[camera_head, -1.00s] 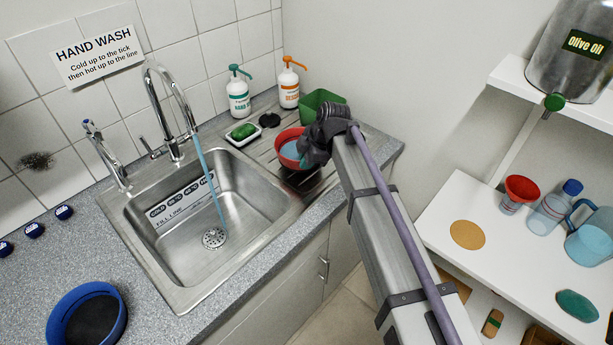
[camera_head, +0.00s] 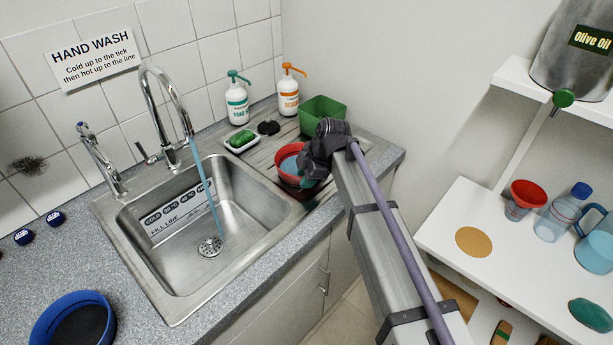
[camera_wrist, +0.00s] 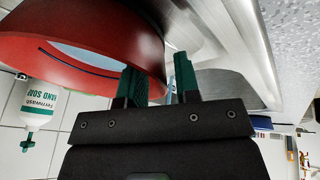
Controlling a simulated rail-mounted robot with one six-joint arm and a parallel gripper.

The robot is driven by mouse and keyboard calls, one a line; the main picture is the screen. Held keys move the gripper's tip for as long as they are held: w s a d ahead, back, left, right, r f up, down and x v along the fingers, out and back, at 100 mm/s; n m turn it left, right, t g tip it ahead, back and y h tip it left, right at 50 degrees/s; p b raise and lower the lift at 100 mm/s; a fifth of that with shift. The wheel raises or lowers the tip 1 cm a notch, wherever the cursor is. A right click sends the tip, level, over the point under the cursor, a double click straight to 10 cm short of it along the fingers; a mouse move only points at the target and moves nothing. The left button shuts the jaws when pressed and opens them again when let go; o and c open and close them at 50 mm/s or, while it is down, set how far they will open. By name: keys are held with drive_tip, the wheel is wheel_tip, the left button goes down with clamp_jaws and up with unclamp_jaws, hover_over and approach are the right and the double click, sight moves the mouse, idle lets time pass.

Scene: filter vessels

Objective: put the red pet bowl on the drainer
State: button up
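The red pet bowl (camera_head: 281,176) sits on the ridged drainer (camera_head: 262,160), right of the sink, with pale blue inside. My gripper (camera_head: 309,181) is close at its right side and hides part of it. In the wrist view the bowl (camera_wrist: 60,65) fills the upper left. My two green fingertips (camera_wrist: 160,80) stand apart there, one overlapping the bowl's red wall, with a visible gap between them. I see no firm hold on the bowl. Contact with its wall is not clear.
A green tub (camera_head: 323,108), a black stopper (camera_head: 268,127) and a soap dish (camera_head: 243,139) stand behind the bowl. Two pump bottles are by the wall. Water runs from the tap into the sink (camera_head: 210,275). A blue bowl (camera_head: 45,325) is at front left.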

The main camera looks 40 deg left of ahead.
drive_tip(key=shift+r, duration=0.1)
drive_tip(key=shift+r+p, duration=0.35)
drive_tip(key=shift+p, duration=0.1)
drive_tip(key=p+v, duration=1)
drive_tip(key=v, duration=0.1)
drive_tip(key=shift+d, duration=0.25)
drive_tip(key=w+d+m+t+h, duration=0.2)
drive_tip(key=d+m, duration=1.3)
drive_tip(key=d, duration=1.7)
drive_tip(key=s+d+m, duration=0.3)
drive_tip(key=d+m, duration=0.1)
drive_tip(key=d, duration=0.2)
drive_tip(key=s+d+m+h, duration=0.1)
drive_tip(key=s+d+m, duration=0.2)
drive_tip(key=d, duration=0.4)
drive_tip(key=s+d+f+m+h, duration=0.1)
drive_tip(key=s+d+m, duration=0.1)
drive_tip(key=d+m, duration=0.3)
drive_tip(key=shift+s+d+m+g, duration=0.3)
drive_tip(key=shift+s+d+m, duration=0.1)
drive_tip(key=shift+d, duration=0.8)
